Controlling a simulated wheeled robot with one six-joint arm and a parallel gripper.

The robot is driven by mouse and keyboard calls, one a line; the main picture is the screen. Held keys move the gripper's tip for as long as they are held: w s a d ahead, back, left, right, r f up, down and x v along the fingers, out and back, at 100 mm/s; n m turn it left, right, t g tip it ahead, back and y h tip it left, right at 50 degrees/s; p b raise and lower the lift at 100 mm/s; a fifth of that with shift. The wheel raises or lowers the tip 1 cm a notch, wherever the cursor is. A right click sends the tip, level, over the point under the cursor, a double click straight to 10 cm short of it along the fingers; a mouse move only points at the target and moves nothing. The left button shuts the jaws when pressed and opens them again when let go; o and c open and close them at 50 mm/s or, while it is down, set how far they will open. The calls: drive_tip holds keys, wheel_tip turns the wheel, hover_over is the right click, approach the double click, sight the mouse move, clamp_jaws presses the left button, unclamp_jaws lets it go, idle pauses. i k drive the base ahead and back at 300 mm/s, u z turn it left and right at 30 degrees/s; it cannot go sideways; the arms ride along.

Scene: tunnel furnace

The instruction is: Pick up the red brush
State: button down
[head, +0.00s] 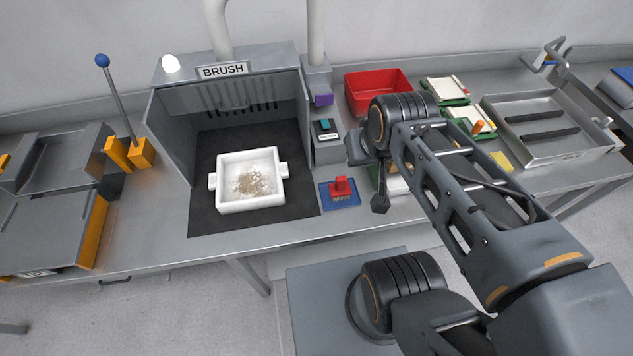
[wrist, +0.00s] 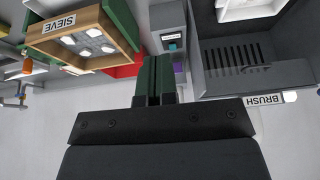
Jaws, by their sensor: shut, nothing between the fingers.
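The red brush (head: 341,187) sits on a small blue mat (head: 325,199) on the bench, right of the dark booth floor. Its red handle faces up. My gripper (head: 380,204) is to the right of the brush in the head view, apart from it in the picture. In the wrist view its green fingers (wrist: 155,78) are closed together with nothing between them. I cannot make out the brush in the wrist view.
A white tray (head: 250,204) with brownish grains stands in the booth labelled BRUSH (head: 172,150). A red bin (head: 375,88) is behind my arm. The wrist view shows a wooden SIEVE box (wrist: 58,38). A lever with a blue knob (head: 102,61) stands left of the booth.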

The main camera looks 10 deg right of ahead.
sight(340, 190)
drive_tip(key=k, duration=1.1)
drive_tip(key=u, duration=0.05)
drive_tip(key=i, duration=0.65)
drive_tip(key=u, duration=0.35)
